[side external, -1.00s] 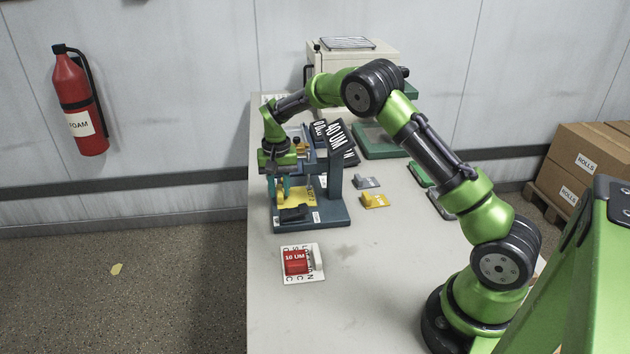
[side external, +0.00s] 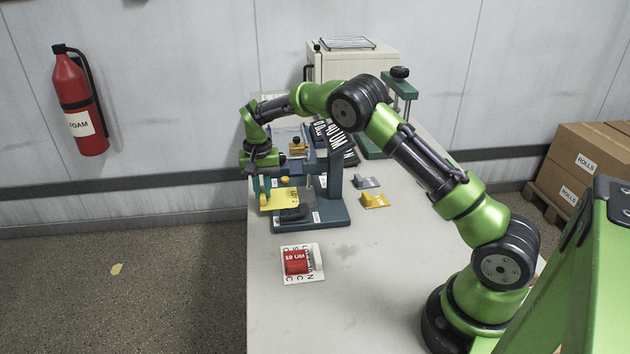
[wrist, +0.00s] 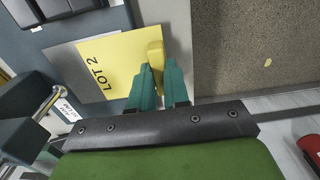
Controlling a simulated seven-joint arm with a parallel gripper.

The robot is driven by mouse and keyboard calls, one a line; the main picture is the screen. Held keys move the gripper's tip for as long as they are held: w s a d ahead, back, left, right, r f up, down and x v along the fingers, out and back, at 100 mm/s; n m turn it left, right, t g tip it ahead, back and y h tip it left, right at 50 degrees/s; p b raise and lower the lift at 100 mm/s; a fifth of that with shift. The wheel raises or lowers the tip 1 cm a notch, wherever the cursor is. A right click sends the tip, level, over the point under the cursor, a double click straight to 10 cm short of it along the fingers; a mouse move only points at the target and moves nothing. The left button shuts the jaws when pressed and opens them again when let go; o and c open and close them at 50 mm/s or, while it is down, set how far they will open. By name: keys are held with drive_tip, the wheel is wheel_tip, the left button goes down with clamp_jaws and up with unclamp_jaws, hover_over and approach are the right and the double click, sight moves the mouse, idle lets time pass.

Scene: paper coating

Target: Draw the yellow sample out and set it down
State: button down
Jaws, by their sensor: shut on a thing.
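The yellow sample (side external: 280,199) is a flat sheet marked "LOT 2", also seen in the wrist view (wrist: 112,58). It has a thicker yellow tab (wrist: 155,52) on one edge. My gripper (wrist: 157,82) has its teal fingers shut on this tab; in the side view my gripper (side external: 263,190) is at the sheet's left end. The sheet reaches left past the base of the dark blue-grey press (side external: 332,220), and its right part is still under the press frame. Whether it touches the base is unclear.
A black block (side external: 292,214) sits at the base's front. A red "10 UM" block (side external: 297,262) lies on a printed white card. Small grey (side external: 366,182) and yellow (side external: 375,201) pieces lie right of the press. The table's left edge is close to my gripper; its front is clear.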

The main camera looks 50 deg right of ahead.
drive_tip(key=c, duration=1)
unclamp_jaws()
wheel_tip(320, 180, up, 17)
drive_tip(key=shift+f, duration=0.1)
